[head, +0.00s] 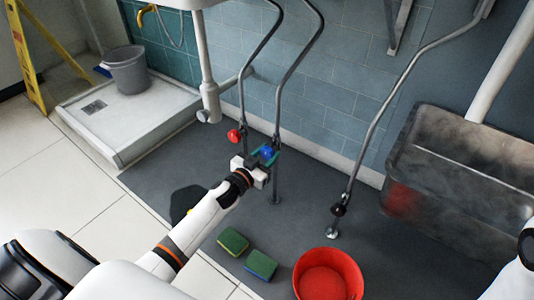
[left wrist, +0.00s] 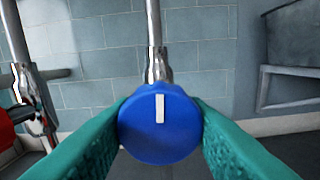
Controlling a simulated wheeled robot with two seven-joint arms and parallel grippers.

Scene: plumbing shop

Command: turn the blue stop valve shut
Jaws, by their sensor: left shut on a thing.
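The blue stop valve (head: 267,152) sits on a vertical metal pipe under the white basin. In the left wrist view its round blue knob (left wrist: 160,124) faces me, with a white mark pointing straight up. My left gripper (head: 264,156) has its green fingers on both sides of the knob and is shut on it. The fingers show large at left and right in the left wrist view (left wrist: 160,135). A red valve knob (head: 235,136) is on the pipe just to the left. My right gripper is out of view; only part of a white arm shows at the right edge.
A grey bucket (head: 128,70) stands on the white shower tray (head: 85,125) at left.

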